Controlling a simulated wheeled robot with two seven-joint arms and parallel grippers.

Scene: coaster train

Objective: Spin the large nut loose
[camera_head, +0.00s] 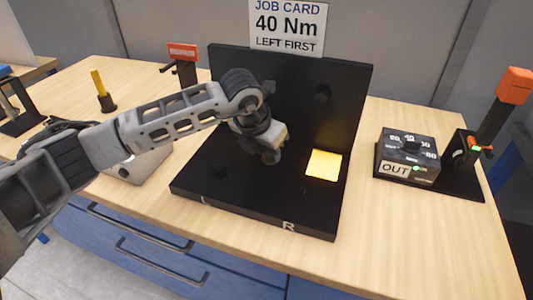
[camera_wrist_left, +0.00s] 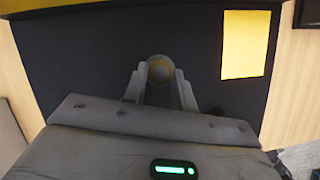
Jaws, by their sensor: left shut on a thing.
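My left gripper (camera_head: 268,156) is in front of the black upright panel (camera_head: 345,95) of the fixture, on its left side. In the left wrist view its fingers (camera_wrist_left: 160,85) are closed around a round end with a yellowish rim, which I take to be the large nut (camera_wrist_left: 159,68). In the head view the gripper and wrist hide the nut. A lit yellow square (camera_head: 323,164) is on the fixture to the right of the gripper; it also shows in the left wrist view (camera_wrist_left: 246,45). My right gripper is not in view.
A job card (camera_head: 287,27) reading "40 Nm, LEFT FIRST" stands behind the panel. The fixture base (camera_head: 250,208) is marked L and R. A dial box (camera_head: 408,155) marked OUT and an orange-ended tool (camera_head: 513,86) stand right. A yellow-handled item (camera_head: 99,83) stands left.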

